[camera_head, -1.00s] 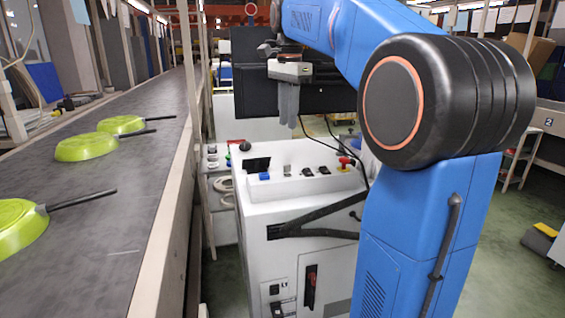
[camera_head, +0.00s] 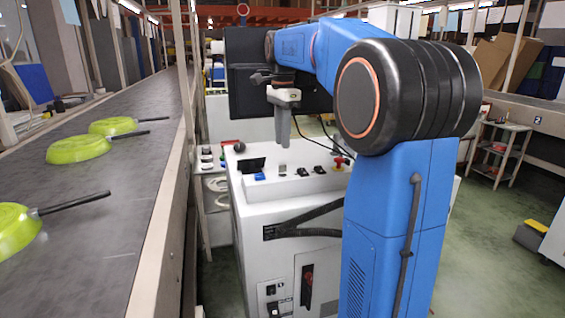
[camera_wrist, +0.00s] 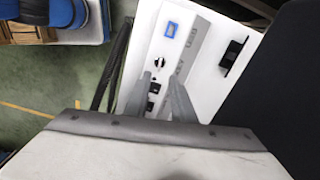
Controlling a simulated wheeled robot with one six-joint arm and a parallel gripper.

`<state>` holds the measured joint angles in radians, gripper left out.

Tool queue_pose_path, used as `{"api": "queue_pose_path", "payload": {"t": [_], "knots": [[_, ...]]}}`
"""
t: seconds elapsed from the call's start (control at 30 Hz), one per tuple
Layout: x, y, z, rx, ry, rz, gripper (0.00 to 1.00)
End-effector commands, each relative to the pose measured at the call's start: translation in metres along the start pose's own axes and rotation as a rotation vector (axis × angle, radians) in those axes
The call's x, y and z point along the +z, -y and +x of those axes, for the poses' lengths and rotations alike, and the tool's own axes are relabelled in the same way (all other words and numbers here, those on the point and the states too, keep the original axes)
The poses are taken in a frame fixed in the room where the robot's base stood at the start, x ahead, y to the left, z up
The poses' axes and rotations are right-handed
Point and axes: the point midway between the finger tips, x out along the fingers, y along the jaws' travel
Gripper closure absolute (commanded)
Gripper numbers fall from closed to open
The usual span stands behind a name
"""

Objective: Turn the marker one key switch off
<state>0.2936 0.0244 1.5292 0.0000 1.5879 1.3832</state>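The white control cabinet (camera_head: 280,215) has a sloped panel on top. In the wrist view a small round key switch (camera_wrist: 160,63) with a dark key shape sits on the grey strip of the panel, between a blue switch (camera_wrist: 170,29) and black switches (camera_wrist: 153,88). The key's exact angle is too small to read. My gripper (camera_wrist: 160,79) points down at the panel, its two grey fingers apart with nothing held between them; the key switch appears just past the fingertips. In the head view my gripper (camera_head: 284,144) hangs above the panel, beside the blue switch (camera_head: 259,176).
A red emergency button (camera_head: 339,163) is at the panel's right end. A dark screen (camera_head: 240,70) stands behind my gripper. The conveyor (camera_head: 110,215) at left carries green pans (camera_head: 78,149). Open floor lies at right.

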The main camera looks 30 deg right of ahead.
Motion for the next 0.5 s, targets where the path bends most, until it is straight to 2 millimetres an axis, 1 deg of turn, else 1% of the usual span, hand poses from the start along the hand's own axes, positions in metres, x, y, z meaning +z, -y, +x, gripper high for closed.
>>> {"api": "queue_pose_path", "payload": {"t": [0.03, 0.1, 0.3, 0.5], "knots": [[0.000, -0.001, 0.009, 0.003, 0.001, 0.000, 0.77], [0.000, -0.001, 0.022, 0.003, 0.001, 0.000, 0.77], [0.000, -0.001, 0.055, 0.002, 0.000, 0.000, 0.77], [0.000, 0.000, 0.077, 0.001, 0.000, 0.000, 0.77]]}}
